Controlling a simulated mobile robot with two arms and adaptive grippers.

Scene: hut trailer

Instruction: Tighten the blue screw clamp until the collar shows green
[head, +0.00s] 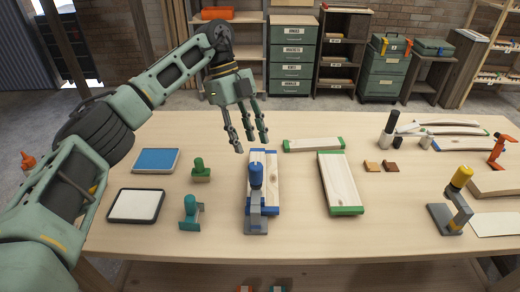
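The blue screw clamp (256,177) stands upright at the near end of a pale wooden board with blue ends (268,165). Its blue knob sits on top of a grey body and foot. I cannot make out a green collar on it at this size. My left gripper (251,144) hangs above the table just beyond the clamp, pointing down, with its fingers apart and nothing between them. It does not touch the clamp. My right gripper is not in view.
A green-handled stamp-like tool (201,170) and a teal one (190,210) stand left of the clamp. Green-ended boards (340,180) lie to the right. A yellow-knobbed clamp (460,180) stands at the right.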

